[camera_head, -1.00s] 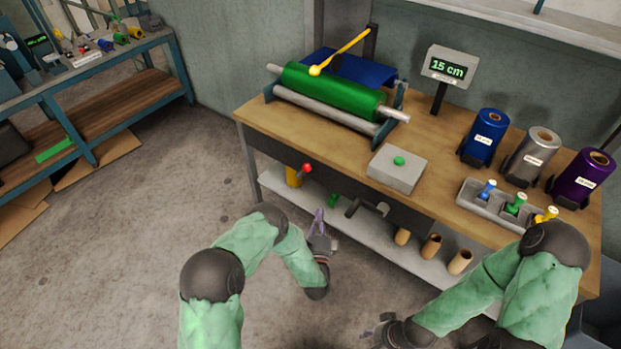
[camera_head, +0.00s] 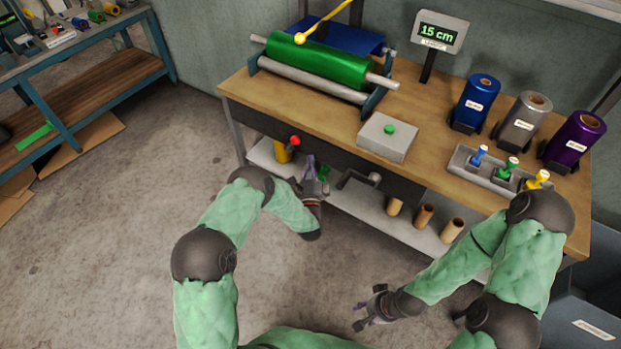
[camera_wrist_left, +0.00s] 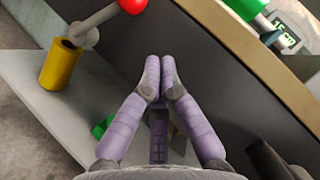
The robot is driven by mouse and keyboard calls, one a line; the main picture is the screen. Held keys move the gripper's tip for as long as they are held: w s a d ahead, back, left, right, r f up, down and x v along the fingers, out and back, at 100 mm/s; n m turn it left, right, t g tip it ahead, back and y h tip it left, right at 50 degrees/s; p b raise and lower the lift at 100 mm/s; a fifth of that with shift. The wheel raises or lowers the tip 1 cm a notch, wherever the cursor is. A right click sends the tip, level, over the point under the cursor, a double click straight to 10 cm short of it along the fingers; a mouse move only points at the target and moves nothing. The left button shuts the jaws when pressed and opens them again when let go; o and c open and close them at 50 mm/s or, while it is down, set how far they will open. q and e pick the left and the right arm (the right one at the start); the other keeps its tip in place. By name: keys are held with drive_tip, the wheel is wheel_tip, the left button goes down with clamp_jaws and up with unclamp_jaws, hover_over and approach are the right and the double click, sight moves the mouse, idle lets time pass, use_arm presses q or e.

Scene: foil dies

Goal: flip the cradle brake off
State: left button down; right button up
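A red-knobbed lever (camera_head: 295,141), which looks like the cradle brake, sticks out from the bench front below the green roll (camera_head: 318,62). Its red knob (camera_wrist_left: 131,5) and grey arm show at the top left of the left wrist view. My left gripper (camera_head: 309,162) is just below and to the right of the knob, apart from it. In the left wrist view its purple fingers (camera_wrist_left: 160,68) are together with nothing between them. My right gripper (camera_head: 359,315) hangs over the floor in front of the bench, fingers apart and empty.
A yellow cylinder (camera_wrist_left: 62,63) is close to the lever. Several brown tubes (camera_head: 424,215) stand on the lower shelf. A grey box with a green button (camera_head: 388,136) sits on the bench top.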

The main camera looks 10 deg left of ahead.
sight(299, 140)
use_arm(q)
drive_tip(key=w+a+r, duration=0.1)
drive_tip(key=w+a+r+b, duration=0.1)
drive_tip(key=a, duration=0.1)
drive_tip(key=shift+w+a, duration=0.1)
drive_tip(key=shift+w, duration=0.1)
idle(0.4)
drive_tip(key=shift+a+r+n+p, duration=0.2)
drive_tip(key=shift+r+n+p, duration=0.1)
drive_tip(key=shift+n+p, duration=0.1)
drive_tip(key=shift+w+a+r+g, duration=0.1)
drive_tip(key=shift+w+r+g, duration=0.05)
drive_tip(key=shift+g, duration=0.15)
drive_tip(key=shift+w+a+r+n+g+p, duration=0.15)
drive_tip(key=shift+a+r+n+g+p, duration=0.3)
drive_tip(key=shift+r+n+p, duration=0.4)
drive_tip(key=w+a+r+n+g+h+p, duration=0.1)
drive_tip(key=w+a+r+n+g+p, duration=0.1)
drive_tip(key=a, duration=0.6)
drive_tip(key=shift+w+n+g+h+p, duration=0.45)
drive_tip(key=shift+n+g+p, duration=0.95)
drive_tip(key=shift+n, duration=0.85)
